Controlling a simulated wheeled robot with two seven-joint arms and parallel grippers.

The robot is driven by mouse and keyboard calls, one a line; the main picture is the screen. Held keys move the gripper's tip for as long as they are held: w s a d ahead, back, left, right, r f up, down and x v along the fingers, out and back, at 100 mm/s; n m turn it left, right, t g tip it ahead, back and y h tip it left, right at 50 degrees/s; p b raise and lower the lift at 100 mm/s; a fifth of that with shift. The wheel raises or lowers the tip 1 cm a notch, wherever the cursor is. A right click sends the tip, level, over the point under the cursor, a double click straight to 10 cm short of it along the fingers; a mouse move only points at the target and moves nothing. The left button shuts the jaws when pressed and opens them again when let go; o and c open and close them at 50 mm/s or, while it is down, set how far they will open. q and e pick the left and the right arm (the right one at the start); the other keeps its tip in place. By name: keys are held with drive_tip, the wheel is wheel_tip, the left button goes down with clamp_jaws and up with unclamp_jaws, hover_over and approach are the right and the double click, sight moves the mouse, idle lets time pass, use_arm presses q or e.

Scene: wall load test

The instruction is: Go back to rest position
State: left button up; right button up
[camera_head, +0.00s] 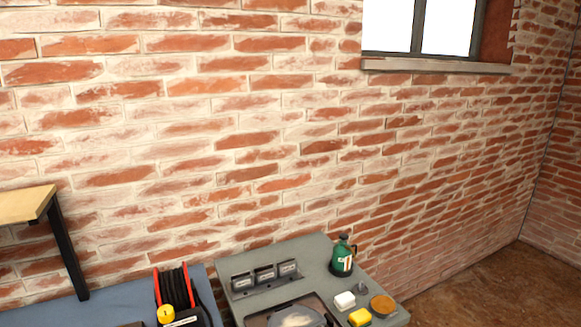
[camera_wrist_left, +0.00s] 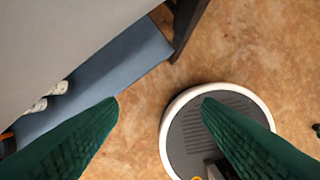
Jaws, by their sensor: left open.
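My left gripper (camera_wrist_left: 160,100) shows in the left wrist view as two dark green ribbed fingers, spread wide apart with nothing between them. It hangs over the brown floor. My round base with a white rim lies below, partly behind the right finger. Neither gripper shows in the head view, and my right gripper shows in no view.
A grey table (camera_head: 316,262) holds a green bottle (camera_head: 343,257), a white block (camera_head: 344,300), a yellow block (camera_head: 359,317) and a round orange-brown item (camera_head: 383,306). A red-and-black reel (camera_head: 176,288) stands left. A wooden shelf (camera_head: 25,205) is at far left. A brick wall (camera_head: 250,130) stands behind.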

use_arm(q)
drive_tip(key=s+a+f+g, duration=0.1)
drive_tip(key=s+a+f, duration=0.2)
drive_tip(key=s+f, duration=1.4)
drive_tip(key=shift+s+f+g, duration=0.3)
drive_tip(key=shift+s+f, duration=0.1)
drive_tip(key=shift+f, duration=0.8)
drive_tip(key=shift+a, duration=0.15)
